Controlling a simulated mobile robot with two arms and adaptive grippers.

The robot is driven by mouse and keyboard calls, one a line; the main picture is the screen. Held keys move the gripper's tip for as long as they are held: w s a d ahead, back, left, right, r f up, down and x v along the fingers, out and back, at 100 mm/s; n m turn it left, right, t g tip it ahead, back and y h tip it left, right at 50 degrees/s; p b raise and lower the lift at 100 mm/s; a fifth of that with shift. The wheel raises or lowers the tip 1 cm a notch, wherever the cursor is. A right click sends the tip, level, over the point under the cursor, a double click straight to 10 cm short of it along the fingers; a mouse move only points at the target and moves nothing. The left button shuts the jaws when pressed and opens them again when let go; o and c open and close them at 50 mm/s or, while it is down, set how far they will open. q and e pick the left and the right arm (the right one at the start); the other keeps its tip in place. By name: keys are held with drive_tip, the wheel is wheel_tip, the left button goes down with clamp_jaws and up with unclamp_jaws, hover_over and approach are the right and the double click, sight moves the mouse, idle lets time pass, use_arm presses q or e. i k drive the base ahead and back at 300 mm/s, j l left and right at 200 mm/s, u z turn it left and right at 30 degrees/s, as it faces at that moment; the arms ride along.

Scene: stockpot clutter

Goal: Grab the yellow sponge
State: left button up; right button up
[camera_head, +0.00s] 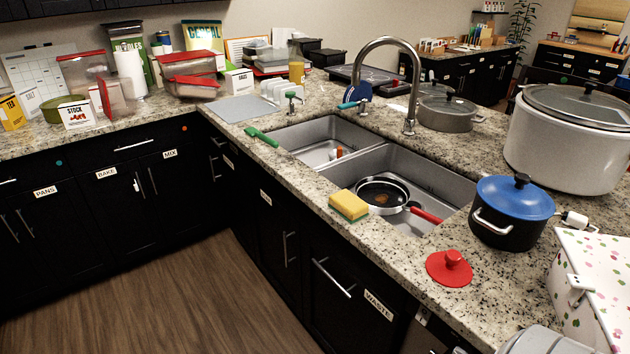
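The yellow sponge (350,202) lies on the granite counter (393,267) at the front edge of the sink. Its top is yellow and a green layer shows along its lower side. It sits just left of a frying pan (382,193) with a red handle, which rests in the right sink basin. Nothing covers the sponge from this view. Neither of my grippers is in view.
A red lid (450,268) and a black pot with a blue lid (511,211) stand to the right of the sponge. The tall faucet (411,85) rises behind the sink. Counter between sponge and red lid is clear.

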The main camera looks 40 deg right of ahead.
sight(352, 207)
drive_tip(key=i, duration=1.75)
drive_tip(key=i+j+z, duration=0.1)
drive_tip(key=i+z, duration=0.4)
drive_tip(key=i+j+z, duration=0.25)
drive_tip(key=i+z, duration=0.25)
drive_tip(key=z, duration=1.95)
